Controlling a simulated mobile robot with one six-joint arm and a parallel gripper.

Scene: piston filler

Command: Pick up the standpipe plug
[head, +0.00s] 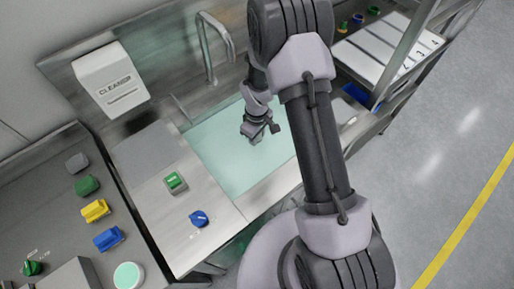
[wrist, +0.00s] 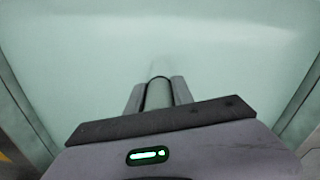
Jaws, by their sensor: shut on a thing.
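My gripper (head: 258,135) is low over the sink basin (head: 215,150), which holds pale green water. In the wrist view my gripper's two fingers (wrist: 158,92) close on the sides of a pale, rounded piece with a dark rim, which I take to be the standpipe plug (wrist: 158,97). Its colour nearly matches the water. A faint pale upright shape shows just beyond it. Its lower part is hidden, and I cannot tell whether it is seated or raised. In the head view the plug cannot be made out.
A curved faucet (head: 212,48) rises behind the basin. A white CLEANUP dispenser (head: 110,78) is on the back wall at left. A green switch (head: 175,182) and blue knob (head: 199,218) sit on the left counter. A rack of white panels (head: 390,48) stands at right.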

